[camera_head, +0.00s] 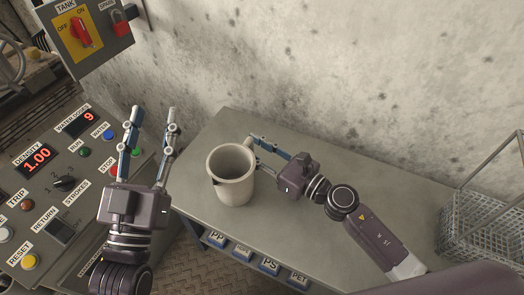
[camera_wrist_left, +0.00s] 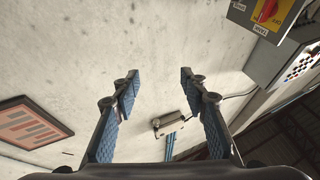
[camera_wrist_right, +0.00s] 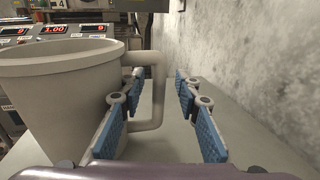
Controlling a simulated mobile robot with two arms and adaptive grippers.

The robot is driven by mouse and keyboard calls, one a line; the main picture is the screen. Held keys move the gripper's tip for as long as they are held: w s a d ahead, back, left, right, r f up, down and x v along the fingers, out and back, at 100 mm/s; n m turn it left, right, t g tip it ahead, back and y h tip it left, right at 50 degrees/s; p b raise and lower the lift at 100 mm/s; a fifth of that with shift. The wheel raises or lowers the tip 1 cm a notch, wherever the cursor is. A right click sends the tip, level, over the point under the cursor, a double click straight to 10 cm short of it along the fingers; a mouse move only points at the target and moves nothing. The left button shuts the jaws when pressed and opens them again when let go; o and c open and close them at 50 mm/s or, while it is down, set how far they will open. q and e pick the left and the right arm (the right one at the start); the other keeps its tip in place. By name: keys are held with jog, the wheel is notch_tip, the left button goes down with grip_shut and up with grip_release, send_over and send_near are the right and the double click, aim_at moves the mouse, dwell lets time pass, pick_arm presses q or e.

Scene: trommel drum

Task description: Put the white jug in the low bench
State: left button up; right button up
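The white jug (camera_head: 232,188) stands upright on the top of the grey low bench (camera_head: 320,185). It is large in the right wrist view (camera_wrist_right: 60,90), with its handle (camera_wrist_right: 158,90) on the right side. My right gripper (camera_head: 257,152) reaches in from the right at the jug's handle side. Its fingers are open, one on each side of the handle, with a gap showing between the handle and the right finger. Whether the left finger touches the handle or jug I cannot tell. My left gripper (camera_head: 153,113) is open and empty, raised in front of the control panel.
A control panel (camera_head: 75,165) with buttons and red displays stands at the left. A wire basket (camera_head: 480,228) is on the bench's right end. Labelled bins (camera_head: 270,266) show under the bench's front edge. A concrete wall (camera_head: 320,70) is behind. The bench top between jug and basket is clear except for my arm.

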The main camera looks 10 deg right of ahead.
jog(key=v, duration=1.1)
jog(key=shift+s+d, duration=0.1)
jog(key=shift+s+d+r, duration=0.15)
jog(key=shift+s+d, duration=0.05)
jog(key=shift+r+p, duration=0.6)
pick_arm(q)
jog(key=s+a+f+g+y+p, duration=0.25)
jog(key=f+g, duration=0.35)
jog(key=f, duration=0.5)
jog(key=s+a+f+g+y+p, duration=0.1)
jog(key=s+a+f+g+y, duration=0.15)
jog(key=f+g, duration=0.6)
jog(key=s+a+f+g+p, duration=0.1)
jog(key=s+f+p, duration=0.1)
jog(key=s, duration=0.4)
jog(key=s+a+f+g+p, duration=0.2)
jog(key=s+f, duration=0.2)
jog(key=s, duration=0.3)
jog(key=shift+a+f+n+y, duration=0.15)
jog(key=shift+f+n+y, duration=0.15)
jog(key=shift+n, duration=0.1)
pick_arm(e)
notch_tip(320, 180, up, 9)
jog(key=shift+f, duration=0.2)
